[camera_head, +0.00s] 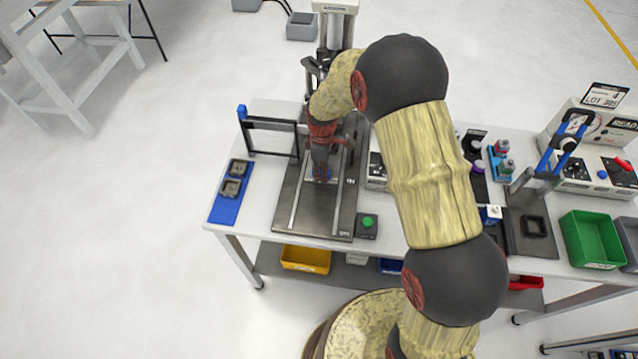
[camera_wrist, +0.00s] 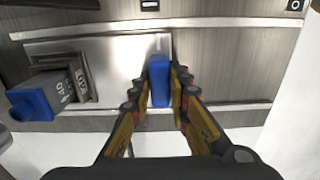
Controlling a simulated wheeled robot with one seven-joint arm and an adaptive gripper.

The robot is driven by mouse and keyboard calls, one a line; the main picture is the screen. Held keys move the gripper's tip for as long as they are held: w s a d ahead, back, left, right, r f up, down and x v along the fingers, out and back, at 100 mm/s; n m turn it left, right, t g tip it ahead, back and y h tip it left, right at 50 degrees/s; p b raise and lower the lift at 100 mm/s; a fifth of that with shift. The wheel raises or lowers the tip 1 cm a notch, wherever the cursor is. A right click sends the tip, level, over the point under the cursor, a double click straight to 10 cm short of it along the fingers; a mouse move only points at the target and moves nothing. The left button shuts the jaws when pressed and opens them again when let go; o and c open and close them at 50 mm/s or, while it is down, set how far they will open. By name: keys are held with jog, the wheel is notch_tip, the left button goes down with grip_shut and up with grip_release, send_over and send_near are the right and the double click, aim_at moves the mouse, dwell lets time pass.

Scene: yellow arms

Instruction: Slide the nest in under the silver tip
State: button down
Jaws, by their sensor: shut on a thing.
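The nest is a silver plate (camera_wrist: 115,55) lying between two pale rails (camera_wrist: 230,22) in the wrist view. An upright blue handle (camera_wrist: 160,80) stands at its right end. My gripper (camera_wrist: 161,88) is shut on this handle, a finger on each side. A grey block marked 40 (camera_wrist: 52,88) with a blue end sits in a dark square seat on the plate. I cannot make out the silver tip; my arm covers much of the press.
A black frame with a blue top (camera_head: 270,122) and a blue tray (camera_head: 226,207) stand left of the base. A green button box (camera_head: 366,224) stands at its front right. The front part of the rails is bare. Instruments and a green bin (camera_head: 592,240) are further right.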

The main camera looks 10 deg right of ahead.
jog(key=shift+w+d, duration=0.2)
jog(key=shift+w, duration=0.4)
jog(key=shift+r, duration=0.1)
jog(key=c, duration=1.7)
grip_release()
jog(key=shift+w, duration=0.1)
notch_tip(320, 180, up, 12)
jog(key=shift+f, duration=0.1)
